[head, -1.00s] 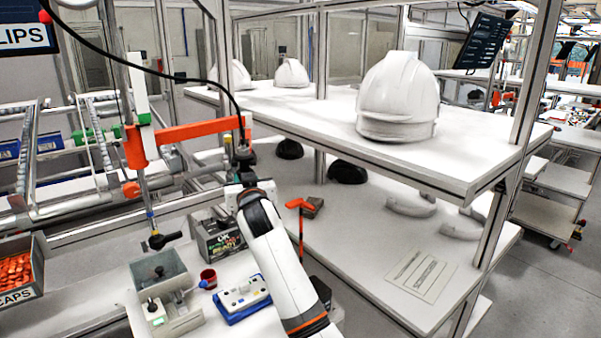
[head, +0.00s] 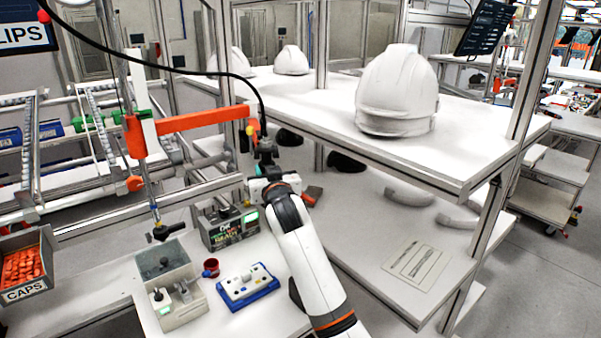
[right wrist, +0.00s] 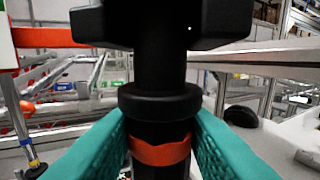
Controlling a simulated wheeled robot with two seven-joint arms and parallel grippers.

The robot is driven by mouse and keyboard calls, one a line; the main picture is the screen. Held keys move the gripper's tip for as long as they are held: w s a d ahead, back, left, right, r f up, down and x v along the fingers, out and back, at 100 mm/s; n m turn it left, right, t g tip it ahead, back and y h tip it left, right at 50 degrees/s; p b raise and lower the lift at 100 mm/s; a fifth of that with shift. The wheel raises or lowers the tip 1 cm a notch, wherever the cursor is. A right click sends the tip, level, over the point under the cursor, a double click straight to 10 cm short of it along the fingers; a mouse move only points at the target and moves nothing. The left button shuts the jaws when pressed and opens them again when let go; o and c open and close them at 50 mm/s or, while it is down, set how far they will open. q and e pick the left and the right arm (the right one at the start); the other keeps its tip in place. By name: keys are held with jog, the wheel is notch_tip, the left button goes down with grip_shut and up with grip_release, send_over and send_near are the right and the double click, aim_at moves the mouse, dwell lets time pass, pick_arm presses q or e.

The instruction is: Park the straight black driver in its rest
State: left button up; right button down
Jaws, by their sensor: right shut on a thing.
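The straight black driver (head: 266,152) is held upright by my right gripper (head: 270,181), over the bench beside the shelf unit. A black cable rises from its top. In the right wrist view the driver (right wrist: 160,75) is a thick black cylinder with a collar and an orange band. The teal fingers of my right gripper (right wrist: 160,130) are shut on it just below the collar. The driver's lower end is hidden in both views. I cannot make out its rest for certain; the arm covers part of the bench there. My left gripper is not in view.
An orange beam (head: 190,122) stands left of the driver. A dark box (head: 222,232), red cup (head: 210,268), blue-and-white tray (head: 246,286) and grey fixture (head: 165,268) stand on the bench. The white shelf (head: 300,112) with helmets is close on the right.

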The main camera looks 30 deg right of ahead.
jog(key=shift+s+d, duration=0.2)
jog(key=shift+s, duration=0.05)
jog(key=shift+s+d+r+p, duration=0.1)
jog(key=shift+s+d+p, duration=0.3)
jog(key=shift+s+p, duration=0.1)
jog(key=shift+s+d+p, duration=0.45)
jog(key=shift+s+d, duration=0.3)
jog(key=shift+s, duration=0.25)
jog(key=shift+s+d+p, duration=0.4)
jog(key=shift+s+d, duration=0.35)
jog(key=shift+s, duration=0.2)
